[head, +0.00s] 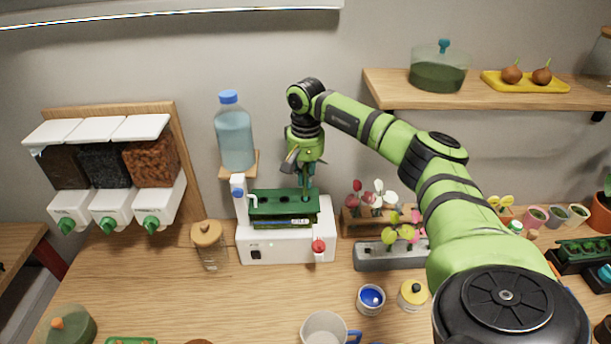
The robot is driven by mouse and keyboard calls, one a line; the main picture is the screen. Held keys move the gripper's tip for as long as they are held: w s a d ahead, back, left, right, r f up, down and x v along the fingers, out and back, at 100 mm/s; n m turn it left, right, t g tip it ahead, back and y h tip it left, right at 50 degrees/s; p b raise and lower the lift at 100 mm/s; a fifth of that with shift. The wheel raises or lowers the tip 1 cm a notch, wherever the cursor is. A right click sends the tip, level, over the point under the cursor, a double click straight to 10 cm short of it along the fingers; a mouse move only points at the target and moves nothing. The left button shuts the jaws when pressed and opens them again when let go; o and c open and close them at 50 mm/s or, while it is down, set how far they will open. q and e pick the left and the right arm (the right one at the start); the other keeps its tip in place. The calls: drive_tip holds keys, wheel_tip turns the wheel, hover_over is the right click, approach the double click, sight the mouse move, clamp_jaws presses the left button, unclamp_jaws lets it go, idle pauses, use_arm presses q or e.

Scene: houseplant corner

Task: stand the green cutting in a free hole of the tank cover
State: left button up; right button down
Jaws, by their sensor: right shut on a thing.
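A dark green tank cover (268,208) sits on a white base unit near the wall, left of the middle. My right gripper (305,170) points down above the right part of the cover. It is shut on a slim green thing, most likely the green cutting (307,186), which looks roughly upright. Its lower end is close to the cover, but I cannot tell whether it is in a hole or just above. The holes are too small to make out. My left gripper is not in view.
A water bottle (235,133) stands on a bracket just left of the tank. A wooden rack of flowers (370,208) and a grey holder with yellow-green flowers (390,256) stand to the right. A glass jar (209,246) is left.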

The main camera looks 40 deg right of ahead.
drive_tip(key=shift+f+b, duration=0.75)
drive_tip(key=shift+f, duration=0.5)
drive_tip(key=c, duration=1.2)
unclamp_jaws()
drive_tip(key=o, duration=0.4)
drive_tip(key=shift+r, duration=0.2)
